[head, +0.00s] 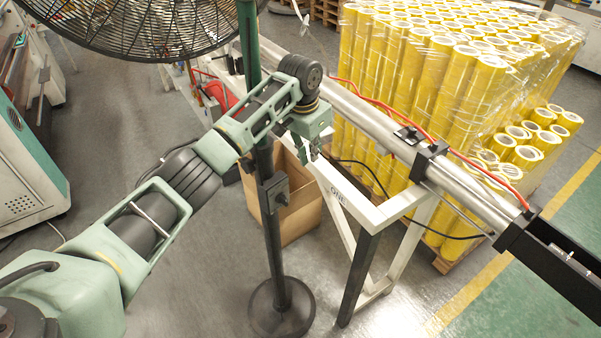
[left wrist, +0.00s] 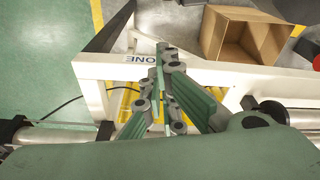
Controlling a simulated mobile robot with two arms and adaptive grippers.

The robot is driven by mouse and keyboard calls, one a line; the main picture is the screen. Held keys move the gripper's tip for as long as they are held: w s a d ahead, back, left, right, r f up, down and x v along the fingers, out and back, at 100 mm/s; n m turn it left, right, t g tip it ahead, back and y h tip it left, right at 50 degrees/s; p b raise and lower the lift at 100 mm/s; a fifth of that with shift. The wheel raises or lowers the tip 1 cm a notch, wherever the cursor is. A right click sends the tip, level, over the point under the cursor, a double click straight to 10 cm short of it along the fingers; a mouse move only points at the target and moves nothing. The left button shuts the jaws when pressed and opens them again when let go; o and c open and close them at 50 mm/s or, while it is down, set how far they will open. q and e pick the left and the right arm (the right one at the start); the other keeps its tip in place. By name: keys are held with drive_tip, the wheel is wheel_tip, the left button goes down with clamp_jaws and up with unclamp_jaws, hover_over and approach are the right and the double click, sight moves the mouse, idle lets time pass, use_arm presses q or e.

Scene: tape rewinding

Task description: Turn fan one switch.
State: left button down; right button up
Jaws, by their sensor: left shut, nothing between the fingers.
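The fan (head: 150,25) has a black wire cage at the top left of the head view. Its pole runs down to a round dark base (head: 281,308). A dark switch box (head: 273,190) with a small knob on its right face is mounted on the pole. My left gripper (head: 315,154) is shut and empty, above and to the right of the switch box and apart from it. In the left wrist view its fingertips (left wrist: 160,48) are together over a white frame marked "ONE". The switch is not clearly visible in that view. My right gripper is not in view.
The white frame (head: 395,208) with a metal rail (head: 375,122) and red hose stands right of the pole. An open cardboard box (head: 300,222) is behind the pole. Yellow tape rolls (head: 425,80) fill the back right. Floor left of the base is clear.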

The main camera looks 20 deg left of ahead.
use_arm(q)
drive_tip(key=s+d+f+n+t+h+b, duration=0.2)
drive_tip(key=s+d+f+t+h, duration=0.15)
drive_tip(key=s+d+f, duration=0.45)
drive_tip(key=s+d+f+n+t+h+b, duration=0.2)
drive_tip(key=s+d+f+h+b, duration=0.15)
drive_tip(key=d+f, duration=0.75)
drive_tip(key=s+a+r+n+t+y+b, duration=0.3)
drive_tip(key=s+a+n+t+y, duration=0.3)
drive_tip(key=a+n, duration=0.6)
drive_tip(key=s+a+r+n+t+y+b, duration=0.25)
drive_tip(key=s+a+n+t+y, duration=0.25)
drive_tip(key=s+a+n+y, duration=0.6)
drive_tip(key=n+h+p, duration=0.2)
drive_tip(key=p, duration=0.1)
approach(269, 202)
drive_tip(key=w+a, duration=0.3)
drive_tip(key=a, duration=0.1)
drive_tip(key=w, duration=0.2)
drive_tip(key=w+d+r+p, duration=0.1)
drive_tip(key=shift+w+d+m, duration=0.25)
drive_tip(key=shift+w+m, duration=0.05)
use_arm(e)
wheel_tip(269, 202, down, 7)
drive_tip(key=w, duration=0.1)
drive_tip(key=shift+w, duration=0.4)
